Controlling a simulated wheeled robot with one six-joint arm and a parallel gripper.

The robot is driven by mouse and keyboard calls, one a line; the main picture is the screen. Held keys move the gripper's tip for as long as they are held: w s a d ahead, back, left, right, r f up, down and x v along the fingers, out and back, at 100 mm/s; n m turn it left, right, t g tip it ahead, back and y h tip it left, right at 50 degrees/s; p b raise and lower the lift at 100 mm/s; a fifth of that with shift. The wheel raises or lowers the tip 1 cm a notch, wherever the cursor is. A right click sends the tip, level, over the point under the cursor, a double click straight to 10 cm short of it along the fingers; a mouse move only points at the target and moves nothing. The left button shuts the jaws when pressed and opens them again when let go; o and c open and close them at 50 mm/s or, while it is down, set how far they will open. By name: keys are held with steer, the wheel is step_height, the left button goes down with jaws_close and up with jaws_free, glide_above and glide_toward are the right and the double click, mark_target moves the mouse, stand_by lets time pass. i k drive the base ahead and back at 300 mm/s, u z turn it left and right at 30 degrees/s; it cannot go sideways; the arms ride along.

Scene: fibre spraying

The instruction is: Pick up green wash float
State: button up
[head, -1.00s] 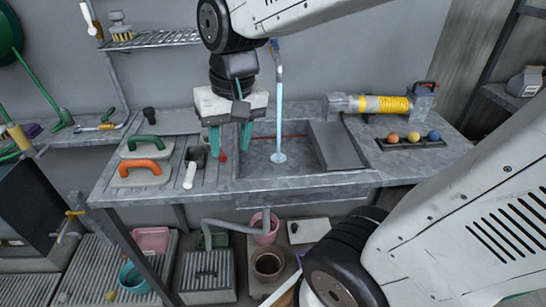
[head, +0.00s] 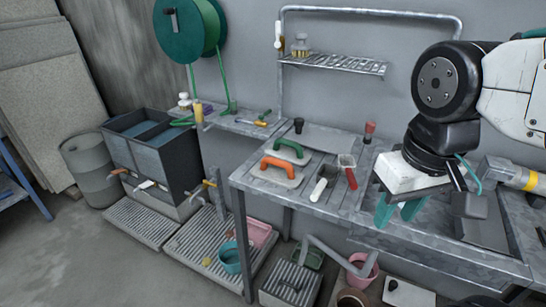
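The green wash float (head: 289,147), a pale flat board with a green arched handle, lies on the left end of the metal workbench near the wall. A similar float with an orange handle (head: 278,169) lies just in front of it. My gripper (head: 398,212) points down over the bench's sink side, well to the right of the green float. Its two teal fingers are apart with nothing visible between them. The green float is in plain view and nothing touches its handle.
A white roller-like tool (head: 318,190) and a red-handled tool (head: 350,178) lie between the floats and my gripper. A black cup (head: 298,125) stands behind the green float. A wire shelf (head: 335,64) hangs above the bench. Buckets and grates fill the floor below.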

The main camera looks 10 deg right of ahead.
mark_target(297, 158)
steer(key=u, duration=1.55)
steer(key=i, duration=2.7)
steer(key=z, duration=2.95)
